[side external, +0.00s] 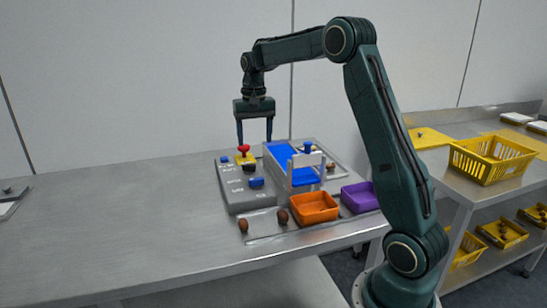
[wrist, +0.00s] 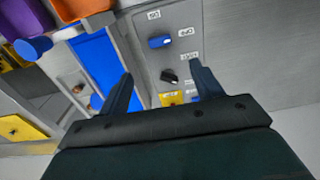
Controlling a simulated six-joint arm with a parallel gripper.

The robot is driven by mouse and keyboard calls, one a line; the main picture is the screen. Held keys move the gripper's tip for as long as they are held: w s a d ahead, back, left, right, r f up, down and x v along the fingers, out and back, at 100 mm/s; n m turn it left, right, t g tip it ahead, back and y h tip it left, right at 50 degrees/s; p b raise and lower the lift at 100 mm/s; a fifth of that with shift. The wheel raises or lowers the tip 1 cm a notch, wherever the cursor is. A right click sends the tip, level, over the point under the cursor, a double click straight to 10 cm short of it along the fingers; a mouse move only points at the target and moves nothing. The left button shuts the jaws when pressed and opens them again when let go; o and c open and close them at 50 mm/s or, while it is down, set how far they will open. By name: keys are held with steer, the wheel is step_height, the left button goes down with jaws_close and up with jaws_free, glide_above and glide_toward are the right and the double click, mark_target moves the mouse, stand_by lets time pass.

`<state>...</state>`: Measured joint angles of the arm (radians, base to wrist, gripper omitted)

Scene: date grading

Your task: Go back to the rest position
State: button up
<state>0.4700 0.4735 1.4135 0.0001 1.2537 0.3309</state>
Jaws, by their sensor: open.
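My gripper (side external: 255,138) hangs pointing down above the far end of the grey control panel, its two fingers apart with nothing between them. In the wrist view my gripper (wrist: 162,72) is also open and empty over the panel. The panel (side external: 232,196) carries a red button (side external: 243,148) on a yellow base, a black knob (side external: 249,168) and a blue switch (side external: 257,183). The wrist view shows the blue switch (wrist: 160,41), the black knob (wrist: 169,76) and part of the yellow base (wrist: 170,98); the red button is hidden there.
An orange bin (side external: 314,215) and a purple bin (side external: 358,198) sit in front. Brown dates (side external: 243,226) lie near the edge. A yellow basket (side external: 490,170) stands on a cart. The table's left is mostly clear.

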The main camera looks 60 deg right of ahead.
steer(key=shift+r, duration=0.15)
steer(key=s+a+r+n+t, duration=0.1)
steer(key=s+a+r+n, duration=0.1)
steer(key=s+a+r, duration=0.35)
steer(key=s+a+r+n+t, duration=0.2)
steer(key=s+a, duration=0.4)
steer(key=a, duration=0.3)
steer(key=s+a+f+n+t, duration=0.1)
steer(key=s+a+f+n, duration=0.1)
steer(key=s+a, duration=0.2)
steer(key=s+a+f+n+t, duration=0.1)
steer(key=s+a+n, duration=0.2)
steer(key=s, duration=0.8)
steer(key=shift+a+f+t, duration=0.3)
steer(key=shift+a+f, duration=0.05)
steer(key=shift+a, duration=0.2)
steer(key=shift+s, duration=0.1)
steer(key=shift+c, duration=0.3)
